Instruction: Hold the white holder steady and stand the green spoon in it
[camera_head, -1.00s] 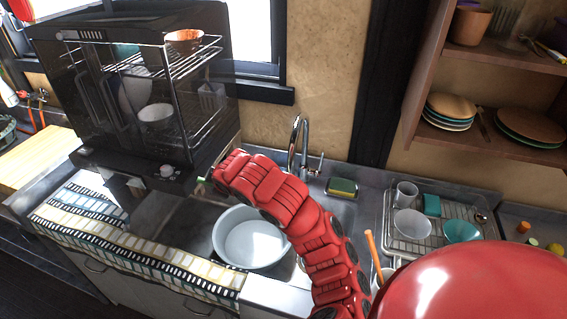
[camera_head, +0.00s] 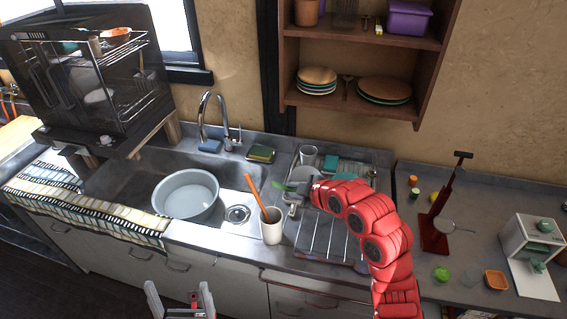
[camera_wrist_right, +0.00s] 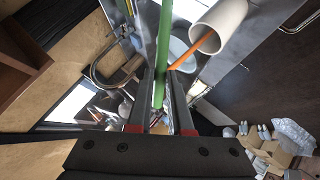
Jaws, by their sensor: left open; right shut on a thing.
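The white holder (camera_head: 271,228) stands upright on the counter's front strip, right of the sink, with an orange-handled utensil (camera_head: 257,196) leaning in it. My right gripper (camera_head: 297,190) is shut on the green spoon (camera_head: 280,186), behind and right of the holder and above the dish rack. In the right wrist view the green spoon (camera_wrist_right: 163,45) runs between the fingers (camera_wrist_right: 160,95), and the holder (camera_wrist_right: 219,24) is beside it, apart. My left gripper (camera_head: 180,296) is open and empty at the bottom edge, in front of the cabinets, away from the holder.
The sink with a pale round basin (camera_head: 186,193) is left of the holder. The faucet (camera_head: 212,115) and a green-yellow sponge (camera_head: 261,153) are behind. The dish rack (camera_head: 322,238) is close on the right. A wall shelf (camera_head: 365,35) hangs above. A red stand (camera_head: 437,215) is further right.

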